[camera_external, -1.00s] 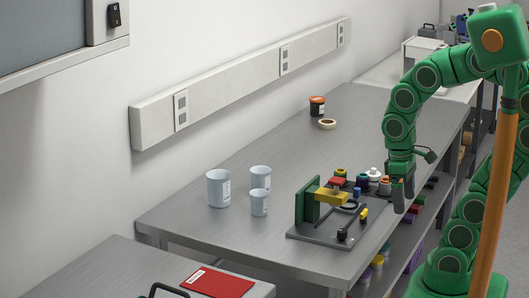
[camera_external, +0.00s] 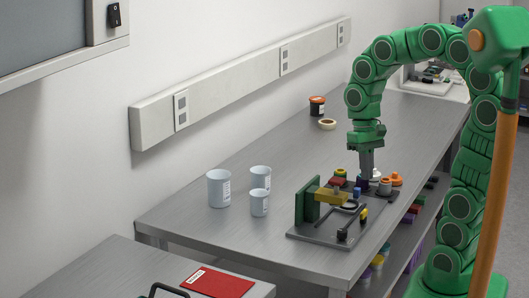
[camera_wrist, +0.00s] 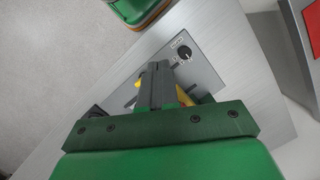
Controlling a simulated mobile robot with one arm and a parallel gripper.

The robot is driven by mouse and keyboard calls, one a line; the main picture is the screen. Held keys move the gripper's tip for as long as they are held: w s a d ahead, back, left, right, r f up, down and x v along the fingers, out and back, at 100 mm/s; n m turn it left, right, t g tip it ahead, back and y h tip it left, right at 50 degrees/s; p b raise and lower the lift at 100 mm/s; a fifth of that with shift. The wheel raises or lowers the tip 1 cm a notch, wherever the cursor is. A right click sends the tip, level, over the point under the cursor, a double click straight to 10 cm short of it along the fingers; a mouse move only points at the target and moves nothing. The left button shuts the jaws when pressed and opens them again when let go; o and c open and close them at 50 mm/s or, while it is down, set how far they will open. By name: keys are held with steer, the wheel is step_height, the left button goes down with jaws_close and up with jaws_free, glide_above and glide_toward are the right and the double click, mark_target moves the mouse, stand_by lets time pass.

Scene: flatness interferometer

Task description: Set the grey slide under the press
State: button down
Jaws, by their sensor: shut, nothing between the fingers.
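The press (camera_external: 309,203) has a green upright and a yellow arm (camera_external: 330,195) with a red top, on a grey base plate (camera_external: 318,232) near the table's front edge. A small grey ring-like part (camera_external: 349,207) lies low beside the yellow arm; I cannot tell whether it is the grey slide. My gripper (camera_external: 366,178) points down, shut and empty, behind and right of the press, in front of a dark purple piece (camera_external: 361,183). In the wrist view its closed fingers (camera_wrist: 157,68) cover much of the plate (camera_wrist: 205,72).
A grey piece (camera_external: 384,187), an orange piece (camera_external: 397,178) and a white piece (camera_external: 376,174) stand close to my gripper. A black knob (camera_external: 342,235) sits on the plate's front. White cups (camera_external: 218,188) stand left of the press. The table behind is mostly clear.

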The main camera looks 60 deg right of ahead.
steer(key=w+d+m+y, duration=0.1)
steer(key=w+d+m, duration=0.4)
steer(key=w+d, duration=0.5)
steer(key=d+f+m+t, duration=0.1)
steer(key=d+f+m, duration=0.1)
steer(key=d, duration=0.7)
steer(key=d+f+m+t+y, duration=0.1)
steer(key=d+f+m, duration=0.2)
steer(key=d, duration=0.6)
steer(key=shift+d+m+y, duration=0.3)
steer(key=shift+d+m, duration=0.05)
steer(key=shift+m, duration=0.55)
steer(key=shift+x, duration=5)
steer(key=shift+a, duration=0.15)
steer(key=a, duration=1.1)
steer(key=shift+s+a, duration=0.1)
steer(key=shift+a, duration=0.15)
